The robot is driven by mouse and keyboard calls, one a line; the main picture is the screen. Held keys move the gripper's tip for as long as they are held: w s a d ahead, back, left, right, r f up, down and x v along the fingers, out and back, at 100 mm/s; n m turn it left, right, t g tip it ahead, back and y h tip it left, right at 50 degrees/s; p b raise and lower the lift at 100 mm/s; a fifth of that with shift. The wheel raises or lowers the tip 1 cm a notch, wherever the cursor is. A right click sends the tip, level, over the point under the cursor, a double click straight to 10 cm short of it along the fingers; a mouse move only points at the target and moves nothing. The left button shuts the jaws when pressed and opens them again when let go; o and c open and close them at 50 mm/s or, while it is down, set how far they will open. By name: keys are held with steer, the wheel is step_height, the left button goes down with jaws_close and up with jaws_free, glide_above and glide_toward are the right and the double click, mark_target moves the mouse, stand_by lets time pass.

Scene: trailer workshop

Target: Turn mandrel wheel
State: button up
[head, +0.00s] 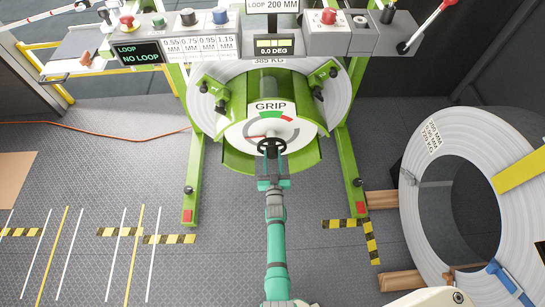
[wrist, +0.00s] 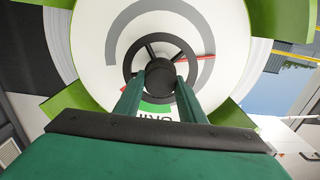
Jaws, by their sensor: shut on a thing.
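The mandrel wheel (head: 272,146) is a small black spoked handwheel at the middle of the white GRIP dial (head: 244,131) on the green mandrel (head: 232,112). My gripper (head: 272,157) reaches it from the front, at the end of my teal arm. In the wrist view the wheel's black rim (wrist: 132,59) and spokes show, with my two green fingers (wrist: 160,80) shut on its dark hub. The dial carries a green and red band, a grey spiral and a red pointer. My fingers hide part of the wheel and of the dial's lettering.
A large steel coil (head: 415,175) stands on wooden blocks at the right. Green frame legs (head: 194,180) flank the mandrel. A console above has buttons, a NO LOOP screen (head: 137,53) and a 0.0 DEG display (head: 273,45).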

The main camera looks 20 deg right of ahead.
steer(key=shift+m, duration=0.3)
steer(key=m, duration=0.4)
steer(key=shift+m, duration=0.3)
steer(key=m, duration=0.5)
steer(key=shift+d+f, duration=0.1)
steer(key=shift+d, duration=0.05)
steer(key=m, duration=0.6)
steer(key=shift+f, duration=0.1)
steer(key=shift+s+f+m, duration=0.1)
steer(key=shift+m, duration=2.1)
steer(key=o, duration=1)
steer(key=shift+o, duration=0.2)
